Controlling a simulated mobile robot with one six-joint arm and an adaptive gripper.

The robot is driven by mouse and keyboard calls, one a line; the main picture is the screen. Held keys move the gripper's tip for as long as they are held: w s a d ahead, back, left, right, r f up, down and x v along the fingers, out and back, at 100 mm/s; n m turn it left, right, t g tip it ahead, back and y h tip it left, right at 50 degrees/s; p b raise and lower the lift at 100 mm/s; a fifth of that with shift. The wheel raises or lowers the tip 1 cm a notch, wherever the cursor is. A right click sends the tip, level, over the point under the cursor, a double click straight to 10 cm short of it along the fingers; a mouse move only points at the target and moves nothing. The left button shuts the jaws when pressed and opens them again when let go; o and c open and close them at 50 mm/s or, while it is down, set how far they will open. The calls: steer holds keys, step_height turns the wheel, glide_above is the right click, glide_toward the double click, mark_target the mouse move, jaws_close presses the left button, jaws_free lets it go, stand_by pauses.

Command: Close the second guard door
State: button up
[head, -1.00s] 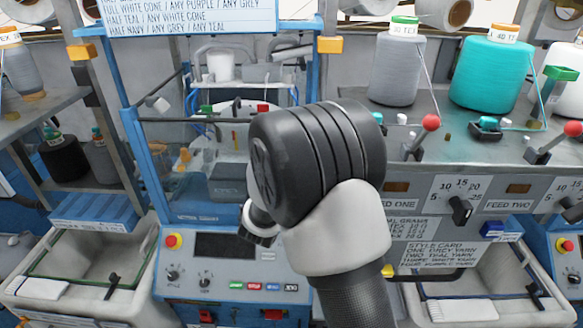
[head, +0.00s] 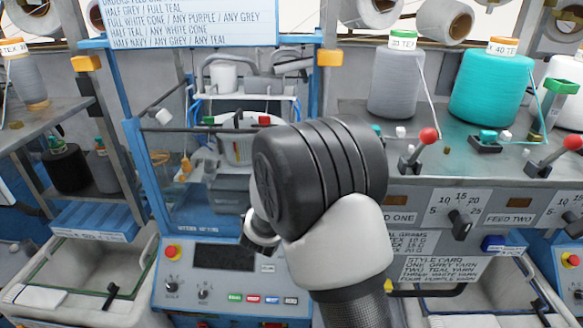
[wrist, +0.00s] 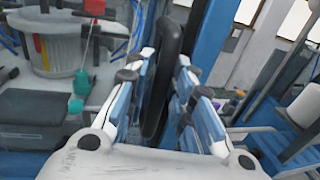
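The guard door (head: 205,190) is a clear panel in a blue frame on the knitting machine at the centre left of the head view. Its blue upright (head: 142,170) stands on its left side. My gripper (head: 262,228) is mostly hidden behind my own wrist in the head view. In the wrist view, my gripper (wrist: 166,85) has its two fingers on either side of a dark upright handle (wrist: 168,50). The finger pads are very close to the handle. I cannot tell whether they press on it.
A control panel (head: 225,275) with a red button (head: 172,252) is below the door. A grey cone (head: 396,80) and a teal cone (head: 490,85) stand on the shelf at right, behind red-knobbed levers (head: 428,136). A bin (head: 75,275) is at lower left.

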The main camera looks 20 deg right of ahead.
steer(key=v, duration=1.2)
steer(key=shift+f, duration=0.1)
